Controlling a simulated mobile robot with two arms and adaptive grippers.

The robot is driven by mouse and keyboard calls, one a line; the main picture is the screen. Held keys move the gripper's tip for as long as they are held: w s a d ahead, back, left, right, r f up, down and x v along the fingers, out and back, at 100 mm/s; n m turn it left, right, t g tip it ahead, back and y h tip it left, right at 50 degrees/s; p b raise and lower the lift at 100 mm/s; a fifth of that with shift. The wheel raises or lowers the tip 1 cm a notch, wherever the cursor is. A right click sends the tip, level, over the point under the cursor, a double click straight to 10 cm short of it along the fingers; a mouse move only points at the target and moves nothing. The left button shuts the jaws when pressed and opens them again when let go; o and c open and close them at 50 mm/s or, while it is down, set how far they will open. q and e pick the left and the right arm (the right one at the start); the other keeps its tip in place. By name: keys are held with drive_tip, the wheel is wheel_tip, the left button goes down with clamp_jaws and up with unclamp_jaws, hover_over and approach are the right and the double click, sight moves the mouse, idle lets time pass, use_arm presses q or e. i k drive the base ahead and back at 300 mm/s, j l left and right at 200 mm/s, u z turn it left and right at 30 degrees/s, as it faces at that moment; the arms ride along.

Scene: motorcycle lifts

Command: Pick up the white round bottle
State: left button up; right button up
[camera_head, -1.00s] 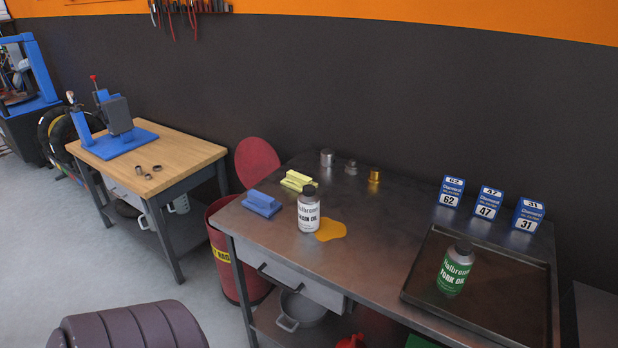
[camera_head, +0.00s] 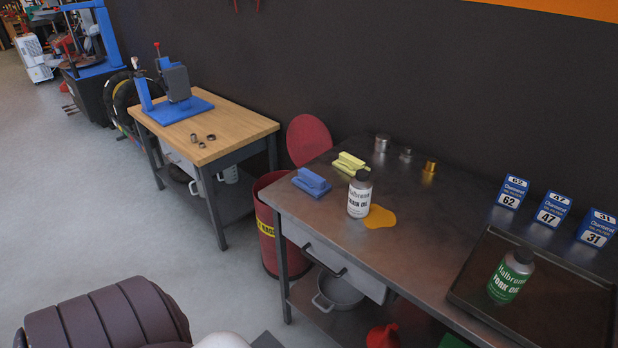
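The white round bottle (camera_head: 360,196) has a dark cap and a label with dark lettering that seems to read "CHAIN OIL". It stands upright on the grey metal workbench (camera_head: 330,225), beside an orange-yellow puddle (camera_head: 380,217) on its right. A second bottle (camera_head: 511,276), green with a grey top, stands upright in the dark tray at the right. Neither of my grippers shows in the head view.
Blue (camera_head: 311,182) and yellow (camera_head: 350,163) brushes lie left of and behind the white bottle. Small metal cylinders (camera_head: 382,143) stand at the back. Blue boxes (camera_head: 552,209) and a dark tray (camera_head: 470,296) are at the right. A wooden-topped table (camera_head: 225,133) stands at the left.

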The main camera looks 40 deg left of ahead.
sight(360, 184)
drive_tip(key=i+j+u, duration=0.1)
drive_tip(key=u, duration=0.95)
drive_tip(key=j+z, duration=0.1)
